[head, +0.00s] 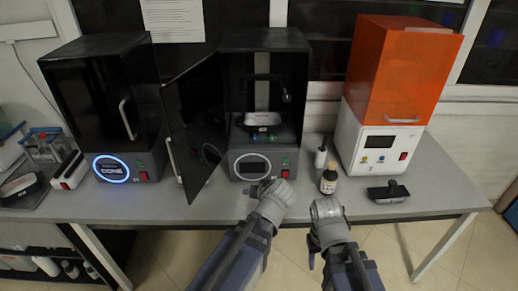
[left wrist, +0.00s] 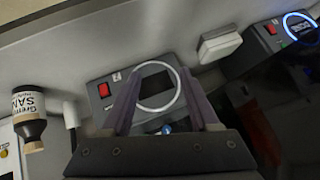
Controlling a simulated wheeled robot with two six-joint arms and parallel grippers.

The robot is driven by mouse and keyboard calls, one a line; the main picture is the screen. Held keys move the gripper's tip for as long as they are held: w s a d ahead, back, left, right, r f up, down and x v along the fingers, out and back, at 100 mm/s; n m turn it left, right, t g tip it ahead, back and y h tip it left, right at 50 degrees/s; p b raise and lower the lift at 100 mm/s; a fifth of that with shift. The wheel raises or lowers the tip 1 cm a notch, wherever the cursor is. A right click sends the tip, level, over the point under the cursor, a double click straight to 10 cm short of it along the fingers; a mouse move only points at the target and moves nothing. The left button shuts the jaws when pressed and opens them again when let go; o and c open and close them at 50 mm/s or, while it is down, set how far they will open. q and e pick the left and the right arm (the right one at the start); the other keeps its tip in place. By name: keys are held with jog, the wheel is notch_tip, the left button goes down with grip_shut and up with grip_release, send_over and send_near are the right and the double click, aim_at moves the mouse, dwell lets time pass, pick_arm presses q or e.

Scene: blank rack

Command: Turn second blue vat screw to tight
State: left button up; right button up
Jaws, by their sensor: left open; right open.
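The middle black printer (head: 265,38) has its dark door (head: 195,125) swung open to the left. My left gripper (head: 262,187) is in front of the printer's base, below the screw. In the left wrist view its two fingers (left wrist: 164,108) are apart and empty, with a blue screw (left wrist: 167,128) seen between them, partly hidden by the gripper body. My right gripper (head: 326,207) is at the table's front edge, open, with nothing seen in it.
A labelled brown bottle (head: 329,180) and a white bottle (head: 321,157) stand right of the middle printer. Further right are an orange-covered printer (head: 403,70) and a dark tray (head: 388,192). Another black printer (head: 100,90) with a lit blue ring stands left.

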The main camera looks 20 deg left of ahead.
pick_arm(q)
jog(key=w+a+r+n+t+y+b, duration=0.2)
jog(key=w+a+t+b, duration=0.2)
jog(key=w, duration=0.3)
jog(key=m+t+h+b, duration=0.2)
jog(key=t+h+b, duration=0.1)
jog(key=t+b, duration=0.35)
send_near(255, 140)
jog(key=w, duration=0.1)
jog(key=shift+n, duration=0.3)
jog(key=p+x, duration=0.1)
jog(key=x, duration=0.6)
jog(key=shift+w+a+r, duration=0.1)
jog(key=shift+w+a, duration=0.05)
grip_shut()
